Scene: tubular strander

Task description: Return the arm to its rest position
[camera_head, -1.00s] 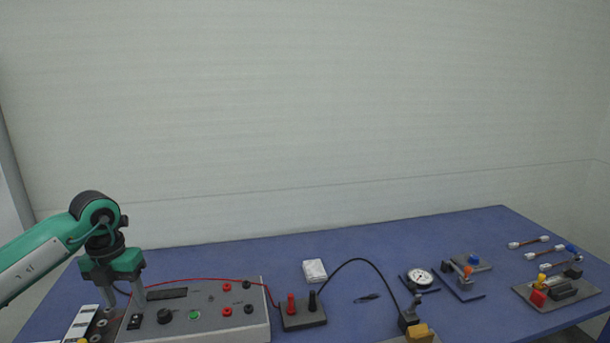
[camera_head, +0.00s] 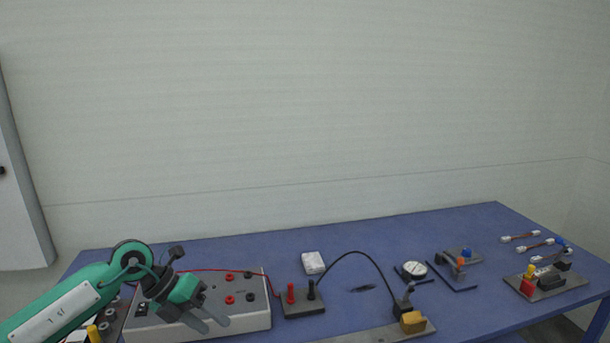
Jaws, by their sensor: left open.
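My left arm (camera_head: 70,308) is green with a white panel and comes in from the lower left. My left gripper (camera_head: 214,326) is open and empty, tilted down to the right. It is in front of the grey power box (camera_head: 252,316) and hides much of that box's front and left part. Whether it touches the box cannot be told. My right arm and gripper are not in view.
The blue table (camera_head: 400,240) carries a terminal block (camera_head: 305,308) with red and black posts, a white pack (camera_head: 313,263), a round gauge (camera_head: 415,269), a yellow-tipped clamp (camera_head: 413,322), and a fixture plate (camera_head: 548,284). The table's back middle is clear.

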